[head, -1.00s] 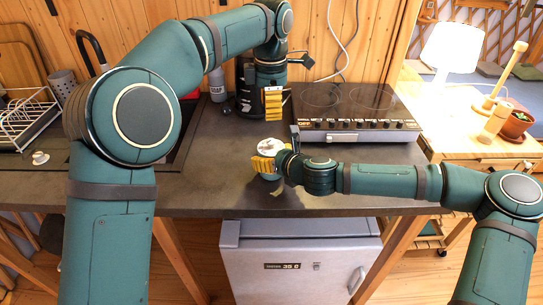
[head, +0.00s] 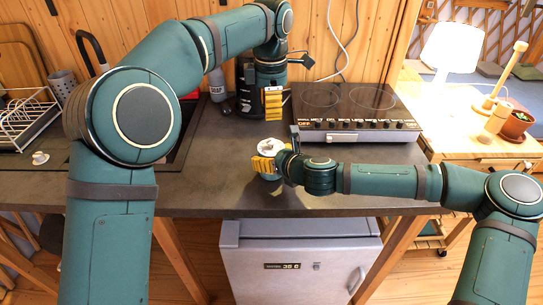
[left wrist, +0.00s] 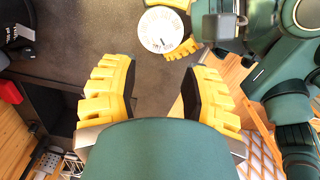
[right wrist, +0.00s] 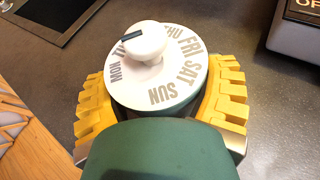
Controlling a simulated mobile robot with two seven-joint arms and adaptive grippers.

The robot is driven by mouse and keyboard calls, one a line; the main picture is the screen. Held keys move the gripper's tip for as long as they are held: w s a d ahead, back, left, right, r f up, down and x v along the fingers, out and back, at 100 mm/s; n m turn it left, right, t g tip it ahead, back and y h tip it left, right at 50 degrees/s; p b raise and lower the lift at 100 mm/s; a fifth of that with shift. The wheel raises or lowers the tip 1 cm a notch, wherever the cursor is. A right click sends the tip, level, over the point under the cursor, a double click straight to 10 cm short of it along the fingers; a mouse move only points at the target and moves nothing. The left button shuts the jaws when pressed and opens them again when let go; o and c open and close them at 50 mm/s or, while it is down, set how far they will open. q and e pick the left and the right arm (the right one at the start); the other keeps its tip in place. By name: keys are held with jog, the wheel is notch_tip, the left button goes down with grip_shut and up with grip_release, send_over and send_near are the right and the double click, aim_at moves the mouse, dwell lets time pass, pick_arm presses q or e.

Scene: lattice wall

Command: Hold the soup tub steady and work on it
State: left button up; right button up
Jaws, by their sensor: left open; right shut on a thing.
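The soup tub (head: 269,146) stands near the counter's front edge in the head view. It has a white round lid with a knob and day names around its rim, and a green-blue body. The lid (right wrist: 182,62) fills the middle of the right wrist view, and it also shows at the top of the left wrist view (left wrist: 163,30). My right gripper (head: 268,165) is shut on the tub, with a yellow finger on each side of its body. My left gripper (head: 274,104) is open and empty, behind and above the tub. Its spread fingers show in the left wrist view (left wrist: 160,82).
A black hob (head: 355,110) stands on the counter at the right, close behind my right arm. A dark coffee machine (head: 246,88) stands behind my left gripper. A dish rack (head: 27,120) and a small cup (head: 40,158) are at the left. The counter left of the tub is clear.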

aim_at(271, 141)
pick_arm(q)
jog(key=shift+o, duration=0.7)
jog(key=shift+f+m, duration=0.6)
jog(key=shift+f, duration=0.05)
notch_tip(271, 141, down, 7)
jog(key=m, duration=0.8)
jog(key=shift+d+f, duration=0.1)
jog(key=shift+f, duration=0.05)
jog(key=shift+f+m, duration=0.5)
jog(key=shift+m, duration=0.2)
grip_shut()
